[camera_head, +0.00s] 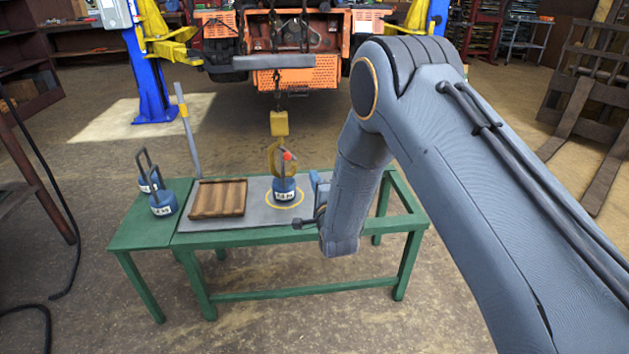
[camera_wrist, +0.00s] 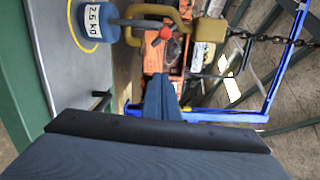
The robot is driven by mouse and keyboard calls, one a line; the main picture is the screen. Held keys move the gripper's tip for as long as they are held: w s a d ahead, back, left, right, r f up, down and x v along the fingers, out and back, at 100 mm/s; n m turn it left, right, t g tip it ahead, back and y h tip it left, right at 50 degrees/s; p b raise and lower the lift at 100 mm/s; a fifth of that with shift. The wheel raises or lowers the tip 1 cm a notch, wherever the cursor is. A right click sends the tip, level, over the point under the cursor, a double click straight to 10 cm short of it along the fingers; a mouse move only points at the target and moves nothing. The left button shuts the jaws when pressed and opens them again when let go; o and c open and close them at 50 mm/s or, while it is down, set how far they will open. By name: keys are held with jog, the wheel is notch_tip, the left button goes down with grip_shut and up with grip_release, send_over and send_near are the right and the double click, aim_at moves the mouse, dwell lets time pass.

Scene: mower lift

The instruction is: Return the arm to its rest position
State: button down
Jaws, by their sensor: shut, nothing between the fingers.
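My arm comes in from the right, and my gripper (camera_head: 318,188) is beside the bench top's right part, partly hidden by my wrist. In the wrist view my gripper (camera_wrist: 160,90) is shut and empty, apart from the hook. A blue weight (camera_head: 285,190) stands in the yellow circle on the green bench (camera_head: 235,238); the wrist view shows the weight (camera_wrist: 95,22) marked 2.5. A yellow hook (camera_head: 273,158) with a red knob (camera_head: 288,155) hangs at its handle. The hook overlaps the handle in both views; I cannot tell whether it bears the weight.
A chain with a yellow block (camera_head: 279,123) runs up to a grey bar (camera_head: 273,62) by the orange mower (camera_head: 300,78). Two more blue weights (camera_head: 162,200) and a wooden tray (camera_head: 218,198) are on the bench's left. A blue lift post (camera_head: 145,70) stands behind.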

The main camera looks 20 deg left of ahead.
jog(key=shift+s+d, duration=0.15)
jog(key=shift+s, duration=0.2)
